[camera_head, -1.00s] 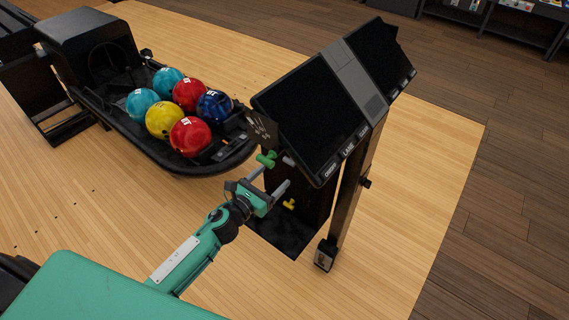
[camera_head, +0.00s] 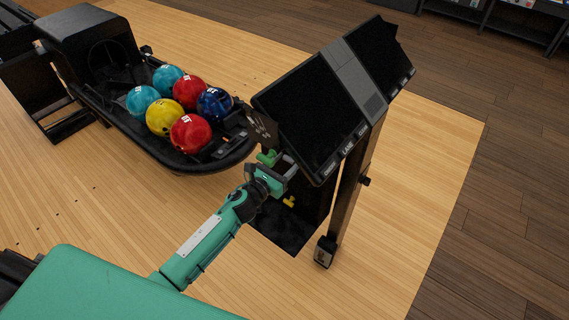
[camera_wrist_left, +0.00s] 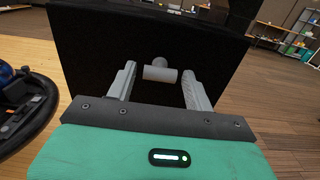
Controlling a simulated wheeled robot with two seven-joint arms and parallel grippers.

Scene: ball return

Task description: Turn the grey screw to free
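The grey screw (camera_wrist_left: 160,73) shows in the left wrist view as a T-shaped handle on the front of a dark panel. Its crossbar lies roughly level. My left gripper (camera_wrist_left: 159,68) is open, with one finger on each side of the screw and a gap to both. In the head view the left gripper (camera_head: 285,163) is up at the dark box under the screens, and I cannot make out the grey screw there. A green screw (camera_head: 266,157) is just left of the gripper, and a yellow screw (camera_head: 289,201) is below it. My right gripper is not in view.
The screen console (camera_head: 310,112) overhangs close above the gripper. A ball return (camera_head: 215,165) with several coloured balls stands to the left, its curved end near the box. The console's post (camera_head: 350,190) is on the right. The wooden floor in front is clear.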

